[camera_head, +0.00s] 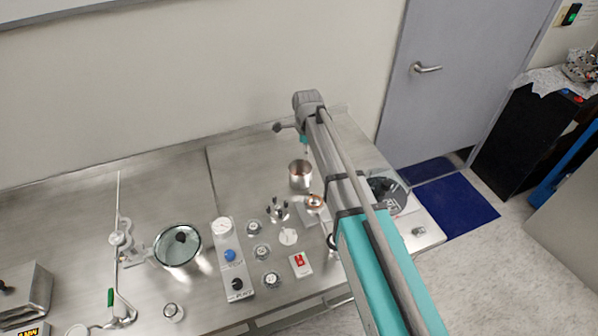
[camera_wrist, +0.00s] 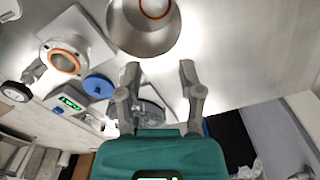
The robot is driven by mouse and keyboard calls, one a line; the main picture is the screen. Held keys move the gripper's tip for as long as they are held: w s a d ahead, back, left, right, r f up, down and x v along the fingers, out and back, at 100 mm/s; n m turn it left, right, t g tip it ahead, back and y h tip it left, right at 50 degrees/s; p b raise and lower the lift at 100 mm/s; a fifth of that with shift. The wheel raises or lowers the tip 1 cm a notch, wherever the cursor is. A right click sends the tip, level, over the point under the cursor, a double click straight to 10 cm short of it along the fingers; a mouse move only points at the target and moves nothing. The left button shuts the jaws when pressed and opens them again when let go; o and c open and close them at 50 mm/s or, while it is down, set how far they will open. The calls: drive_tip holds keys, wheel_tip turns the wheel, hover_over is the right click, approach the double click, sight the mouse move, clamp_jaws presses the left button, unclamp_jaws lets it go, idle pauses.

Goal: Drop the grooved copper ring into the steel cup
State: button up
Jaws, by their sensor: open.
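The steel cup (camera_head: 300,182) stands on the steel bench in the head view. In the wrist view the cup (camera_wrist: 145,42) is at the top, cut off by the frame edge. A copper-coloured ring (camera_wrist: 155,15) shows inside the cup; its grooves are too small to make out. Another copper-coloured ring (camera_wrist: 64,63) sits on a metal flange fixture, which also shows in the head view (camera_head: 315,202). My gripper (camera_wrist: 160,70) is open with nothing between its fingers. In the head view it (camera_head: 305,150) is above and just behind the cup, apart from it.
A small pronged stand (camera_head: 278,210), a control panel with knobs (camera_head: 233,262) and a red switch (camera_head: 300,263) are in front of the cup. A round glass-topped vessel (camera_head: 177,247) stands left. A clear-lidded dish (camera_head: 385,192) lies right. The bench behind the cup is bare.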

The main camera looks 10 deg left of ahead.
drive_tip(key=s+d+r+p, duration=0.3)
drive_tip(key=s+d+r, duration=0.1)
drive_tip(key=s+d, duration=1.1)
drive_tip(key=shift+s+d+r+p, duration=0.2)
drive_tip(key=shift+s+d+p, duration=0.15)
drive_tip(key=shift+d, duration=0.55)
drive_tip(key=shift+d, duration=0.1)
idle(0.6)
drive_tip(key=s+d+f+n+b, duration=0.1)
drive_tip(key=d+n, duration=1.4)
drive_tip(key=shift+s+n, duration=0.3)
drive_tip(key=shift+s, duration=0.1)
